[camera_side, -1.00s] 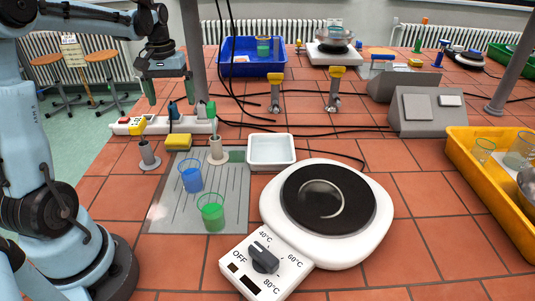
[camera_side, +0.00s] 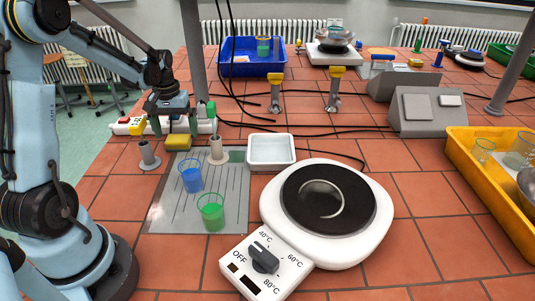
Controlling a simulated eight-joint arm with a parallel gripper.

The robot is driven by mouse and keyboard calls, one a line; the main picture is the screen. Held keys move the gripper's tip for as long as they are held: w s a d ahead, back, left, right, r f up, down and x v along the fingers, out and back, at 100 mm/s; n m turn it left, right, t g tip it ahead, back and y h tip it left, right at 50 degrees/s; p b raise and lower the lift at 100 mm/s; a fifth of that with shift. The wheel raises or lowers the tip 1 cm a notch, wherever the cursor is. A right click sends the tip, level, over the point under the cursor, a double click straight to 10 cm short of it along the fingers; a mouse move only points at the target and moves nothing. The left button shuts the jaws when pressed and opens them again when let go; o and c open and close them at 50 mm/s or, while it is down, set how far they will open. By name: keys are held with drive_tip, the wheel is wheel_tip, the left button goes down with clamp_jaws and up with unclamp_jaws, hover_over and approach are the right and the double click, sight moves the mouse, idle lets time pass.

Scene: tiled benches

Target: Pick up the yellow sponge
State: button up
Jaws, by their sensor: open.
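The yellow sponge (camera_side: 178,142) lies at the back edge of the grey drain mat (camera_side: 165,214), left of centre. My gripper (camera_side: 175,126) is open and points down just above the sponge. One green-tipped finger shows to the sponge's upper left and the other to its upper right. Nothing shows between the fingers. I cannot tell the exact height of the fingertips over the sponge.
A white power strip (camera_side: 122,129) lies behind the sponge. A grey stand (camera_side: 148,157) is at its left, and a holder with a green-handled brush (camera_side: 216,152) at its right. Blue (camera_side: 192,179) and green (camera_side: 212,214) beakers stand in front. A white tray (camera_side: 271,163) is further right.

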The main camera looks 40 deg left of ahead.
sight(178, 138)
drive_tip(key=shift+f, duration=1)
drive_tip(key=c, duration=1)
drive_tip(key=shift+c, duration=0.3)
wheel_tip(178, 138, up, 10)
